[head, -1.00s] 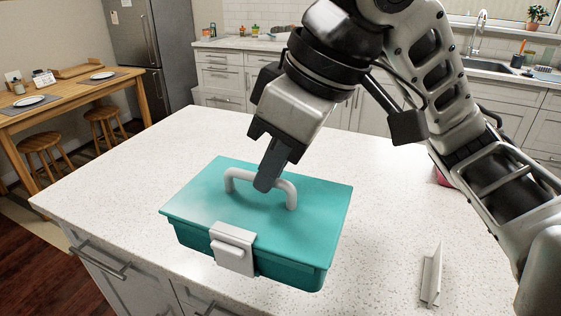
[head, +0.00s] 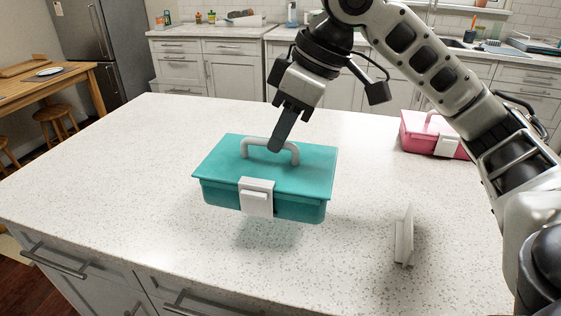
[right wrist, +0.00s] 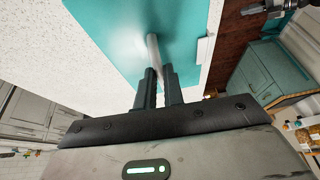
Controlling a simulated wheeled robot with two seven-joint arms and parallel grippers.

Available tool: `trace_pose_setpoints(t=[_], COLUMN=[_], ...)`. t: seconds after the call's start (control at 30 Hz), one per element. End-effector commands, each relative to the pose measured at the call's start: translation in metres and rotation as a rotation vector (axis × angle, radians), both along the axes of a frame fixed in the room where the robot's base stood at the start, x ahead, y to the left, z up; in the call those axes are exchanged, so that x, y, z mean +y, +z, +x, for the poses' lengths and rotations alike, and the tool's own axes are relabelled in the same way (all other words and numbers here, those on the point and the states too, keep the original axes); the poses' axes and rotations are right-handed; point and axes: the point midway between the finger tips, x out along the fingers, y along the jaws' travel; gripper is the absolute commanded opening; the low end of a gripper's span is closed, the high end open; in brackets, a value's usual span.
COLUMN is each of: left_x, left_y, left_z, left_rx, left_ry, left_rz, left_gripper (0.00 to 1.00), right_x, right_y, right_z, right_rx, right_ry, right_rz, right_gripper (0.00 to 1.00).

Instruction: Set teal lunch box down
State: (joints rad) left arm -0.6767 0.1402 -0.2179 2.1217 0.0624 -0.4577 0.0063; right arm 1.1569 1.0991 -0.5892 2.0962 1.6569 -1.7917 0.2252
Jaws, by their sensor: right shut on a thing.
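The teal lunch box (head: 225,178) has a grey handle (head: 248,148) on its lid and a white latch (head: 257,197) on its front. My right gripper (head: 277,146) is shut on the handle from above. The box hangs level over the island counter, with a shadow on the counter below its front. In the right wrist view the two fingers (right wrist: 159,73) close around the handle (right wrist: 153,46) above the teal lid (right wrist: 115,40). My left gripper is out of view.
The white speckled counter (head: 110,170) is clear to the left of the box. A pink lunch box (head: 415,137) stands at the back right, partly behind my arm. A small white upright piece (head: 403,236) stands at the front right.

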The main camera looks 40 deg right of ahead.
Motion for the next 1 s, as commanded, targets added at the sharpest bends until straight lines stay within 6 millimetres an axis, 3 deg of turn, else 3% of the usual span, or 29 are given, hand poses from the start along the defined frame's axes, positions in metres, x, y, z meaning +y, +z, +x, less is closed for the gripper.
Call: trace_pose_setpoints(t=[0.1,0.4,0.6,0.97,1.0], left_x=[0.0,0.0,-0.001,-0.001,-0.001], left_y=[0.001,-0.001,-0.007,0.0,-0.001], left_z=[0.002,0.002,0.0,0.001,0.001], left_rx=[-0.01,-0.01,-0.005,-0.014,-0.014], left_ry=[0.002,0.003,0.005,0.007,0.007], left_rz=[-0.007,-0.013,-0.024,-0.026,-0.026], left_gripper=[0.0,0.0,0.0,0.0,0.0], right_x=[-0.007,-0.015,-0.015,-0.014,-0.014], right_y=[-0.016,-0.035,-0.063,-0.065,-0.066], right_z=[0.011,0.024,0.023,0.023,0.023], right_rx=[-0.001,-0.001,-0.002,-0.003,-0.002], right_ry=[-0.002,-0.002,0.0,0.001,0.001], right_rz=[0.0,0.002,0.001,0.002,0.001], right_gripper=[0.0,0.0,0.0,0.0,0.18])
